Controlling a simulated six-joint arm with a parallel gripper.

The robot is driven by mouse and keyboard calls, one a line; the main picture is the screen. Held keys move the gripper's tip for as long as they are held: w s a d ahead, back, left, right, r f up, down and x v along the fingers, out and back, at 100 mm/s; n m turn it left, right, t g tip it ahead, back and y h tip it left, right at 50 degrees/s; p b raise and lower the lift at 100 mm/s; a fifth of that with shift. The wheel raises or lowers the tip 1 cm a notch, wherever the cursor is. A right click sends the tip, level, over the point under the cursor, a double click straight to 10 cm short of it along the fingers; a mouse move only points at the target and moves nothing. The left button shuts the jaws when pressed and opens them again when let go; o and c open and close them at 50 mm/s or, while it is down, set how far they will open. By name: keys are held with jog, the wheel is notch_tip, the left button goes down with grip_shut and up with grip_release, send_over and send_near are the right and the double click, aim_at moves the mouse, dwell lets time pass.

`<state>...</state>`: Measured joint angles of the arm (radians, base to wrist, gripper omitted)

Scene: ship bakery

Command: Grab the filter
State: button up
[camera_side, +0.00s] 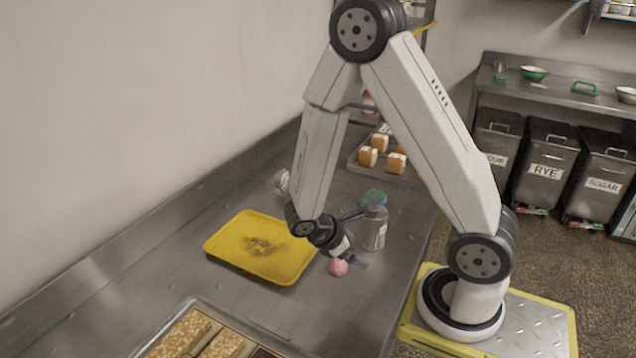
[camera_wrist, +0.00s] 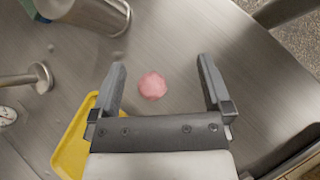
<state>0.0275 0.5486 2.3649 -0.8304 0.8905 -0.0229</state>
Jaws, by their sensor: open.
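I cannot tell for certain which thing is the filter. A small round pink thing (camera_side: 338,268) lies on the steel counter beside the yellow tray's right corner. In the wrist view this pink thing (camera_wrist: 152,86) shows in the gap between my two fingers, nearer the left one. My gripper (camera_side: 352,261) is low over the counter, right by the pink thing, and partly hides the area behind it. In the wrist view my gripper (camera_wrist: 164,68) is open with nothing clamped between its fingers. I cannot tell the exact height of the fingertips above the counter.
A yellow tray (camera_side: 225,232) with brown crumbs lies left of my gripper. A metal canister (camera_side: 373,232) stands close behind, near a green thing (camera_side: 373,197). A tray of loaves (camera_side: 357,165) is farther back; another baked-goods tray (camera_side: 190,303) is in front. A metal-handled tool (camera_wrist: 20,79) shows at left.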

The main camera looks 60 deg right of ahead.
aim_at(367, 233)
jog(key=d+n+h, duration=0.1)
jog(key=d+f+n+h, duration=0.1)
jog(key=d+n+h, duration=0.1)
jog(key=w+d+n+h, duration=0.1)
jog(key=d, duration=0.1)
jog(key=shift+w+f+n, duration=0.1)
jog(key=shift+f+n, duration=0.2)
jog(key=shift+w+d+f+n+t+h, duration=0.2)
jog(key=shift+w+d+n+t+h, duration=0.15)
jog(key=shift+d+n+h, duration=0.4)
jog(key=shift+a, duration=0.2)
jog(key=shift+x, duration=1.3)
jog(key=shift+x, duration=2.6)
jog(key=shift+w+r, duration=0.1)
jog(key=shift+r, duration=0.1)
jog(key=shift+c, duration=0.2)
jog(key=c, duration=1.2)
